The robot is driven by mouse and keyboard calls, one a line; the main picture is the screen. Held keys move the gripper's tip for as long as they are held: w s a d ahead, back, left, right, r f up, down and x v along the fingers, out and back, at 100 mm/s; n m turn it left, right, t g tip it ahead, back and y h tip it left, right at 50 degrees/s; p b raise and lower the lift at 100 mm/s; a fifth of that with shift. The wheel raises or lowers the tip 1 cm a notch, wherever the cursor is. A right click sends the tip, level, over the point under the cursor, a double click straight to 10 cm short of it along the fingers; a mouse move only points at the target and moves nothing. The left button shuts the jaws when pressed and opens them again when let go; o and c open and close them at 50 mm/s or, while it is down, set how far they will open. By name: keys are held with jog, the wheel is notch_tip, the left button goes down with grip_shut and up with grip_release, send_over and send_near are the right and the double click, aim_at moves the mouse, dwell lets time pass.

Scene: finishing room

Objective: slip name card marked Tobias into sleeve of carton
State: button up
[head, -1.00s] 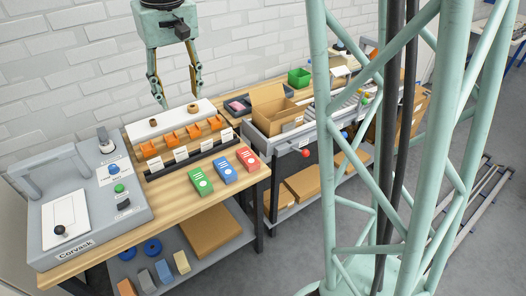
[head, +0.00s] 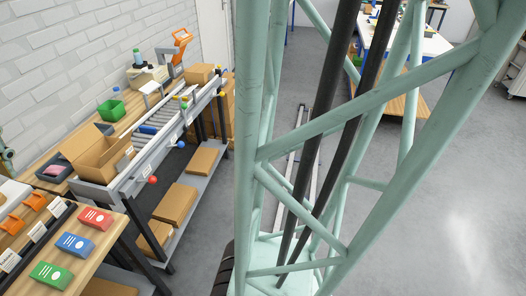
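White name cards (head: 38,232) stand in a dark rack at the lower left, in front of orange holders. The writing on them is too small to read, so I cannot tell which is marked Tobias. My gripper is out of this view; only a small green piece of my arm (head: 5,155) shows at the left edge.
Red (head: 95,218), blue (head: 75,244) and green (head: 52,274) boxes lie on the wooden bench. A roller conveyor (head: 158,130) runs away from the carton, with a red knob (head: 152,180) on its side. A green bin (head: 112,108) stands behind. My lattice column blocks the middle; grey floor (head: 440,200) is clear at right.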

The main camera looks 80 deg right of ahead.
jog(key=s+f+t, duration=0.1)
jog(key=s, duration=1.9)
jog(key=shift+s+d+f, duration=0.2)
jog(key=shift+s+f, duration=0.1)
jog(key=shift+f, duration=0.1)
jog(key=shift+w+f+b, duration=0.1)
jog(key=shift+f+b, duration=2)
jog(key=shift+b, duration=0.3)
jog(key=shift+c, duration=0.5)
